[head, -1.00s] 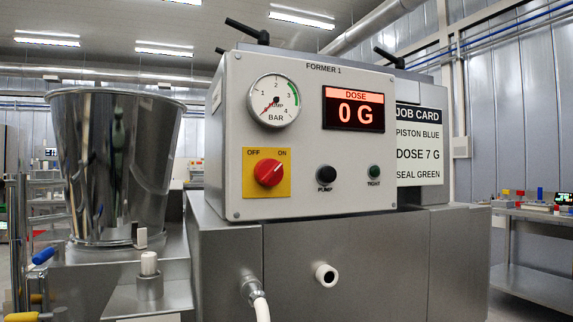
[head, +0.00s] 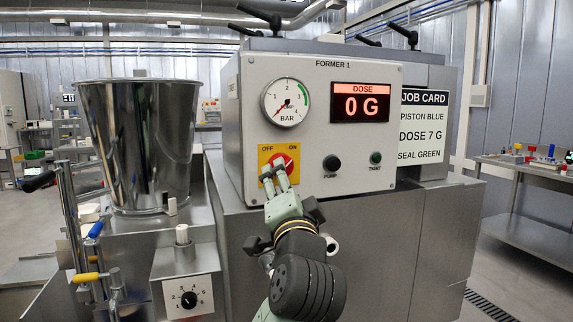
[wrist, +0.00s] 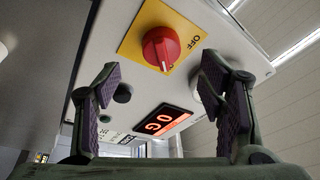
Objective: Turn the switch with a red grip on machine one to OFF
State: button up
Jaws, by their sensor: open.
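The red switch grip (head: 287,161) sits on a yellow plate (head: 265,152) on the front panel of the machine marked FORMER 1 (head: 237,130). OFF is printed at the plate's upper left and ON at its upper right. The grip's pale mark points toward ON. My gripper (head: 274,171) is in front of the plate and hides its lower part. In the wrist view the red grip (wrist: 160,48) shows ahead, between and beyond the two open fingers (wrist: 160,84). No contact with the grip shows.
Beside the switch are a black pump knob (head: 332,163) and a green button (head: 376,158). Above are a pressure gauge (head: 286,102) and a dose display (head: 361,102) reading 0 G. A steel hopper (head: 135,140) stands left. A job card (head: 423,125) hangs right.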

jog(key=p+x, duration=0.2)
jog(key=x, duration=0.4)
jog(key=shift+w, duration=0.4)
jog(key=shift+a+r, duration=0.1)
jog(key=shift+a, duration=0.05)
jog(key=shift+c, duration=0.5)
jog(key=c, duration=1.1)
jog(key=shift+o, duration=0.2)
